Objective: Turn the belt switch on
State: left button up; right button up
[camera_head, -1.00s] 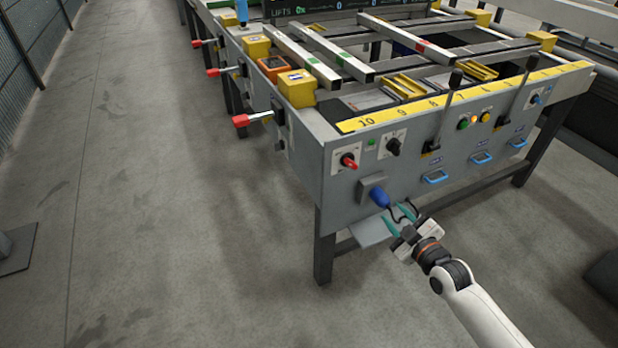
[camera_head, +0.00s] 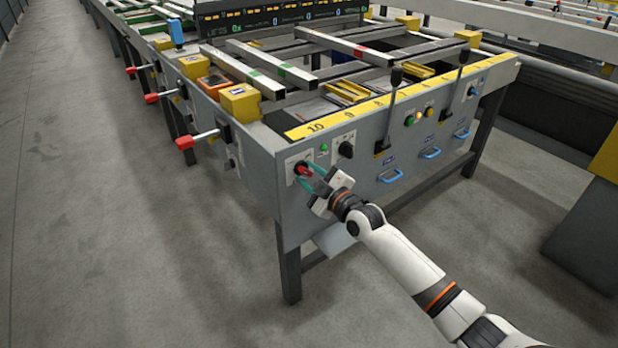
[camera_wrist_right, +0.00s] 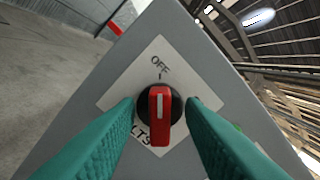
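The belt switch is a red rotary knob (camera_head: 301,169) on a white plate at the left of the table's end panel. In the right wrist view the red knob (camera_wrist_right: 160,112) has a white line pointing toward the word OFF; the lettering below is partly hidden. My right gripper (camera_head: 310,179) is at the switch, with its teal fingers on either side of the knob. In the wrist view the fingers (camera_wrist_right: 160,125) are apart, with gaps to the knob, and hold nothing. My left gripper is in neither view.
A black knob (camera_head: 346,149) and a green light (camera_head: 323,148) sit just right of the switch. Black levers (camera_head: 389,110) and blue handles (camera_head: 391,176) are further right. Red-tipped levers (camera_head: 196,139) stick out on the left side. The floor at left is clear.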

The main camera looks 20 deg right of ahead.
jog(key=shift+w+a, duration=0.1)
jog(key=shift+w, duration=0.05)
grip_shut()
